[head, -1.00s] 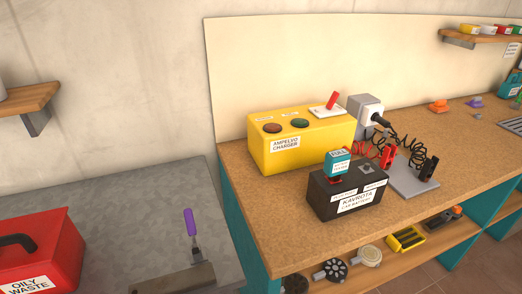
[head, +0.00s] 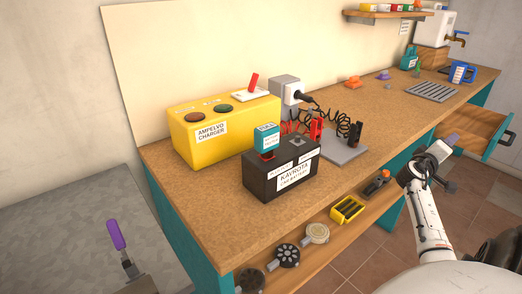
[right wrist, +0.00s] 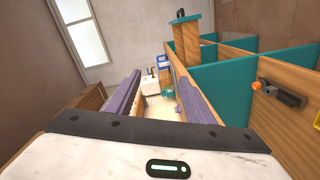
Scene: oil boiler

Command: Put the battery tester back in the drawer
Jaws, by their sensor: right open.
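The battery tester (head: 266,138) is a small teal-and-white block with a red lower part, on top of the black car battery (head: 280,172) on the workbench. The drawer (head: 484,130) stands pulled out at the right end of the bench; its inside is mostly hidden. My right gripper (head: 449,144) is between the battery and the drawer in the picture, well to the right of the tester. In the right wrist view its two purple fingers (right wrist: 160,98) are spread apart with nothing between them. My left gripper is out of view.
A yellow charger (head: 225,130) stands left of the battery. Red and black coiled cables with clamps (head: 316,129) lie behind it, beside a grey plate (head: 343,148). The bench's front strip is clear. A lower shelf (head: 320,247) holds several parts.

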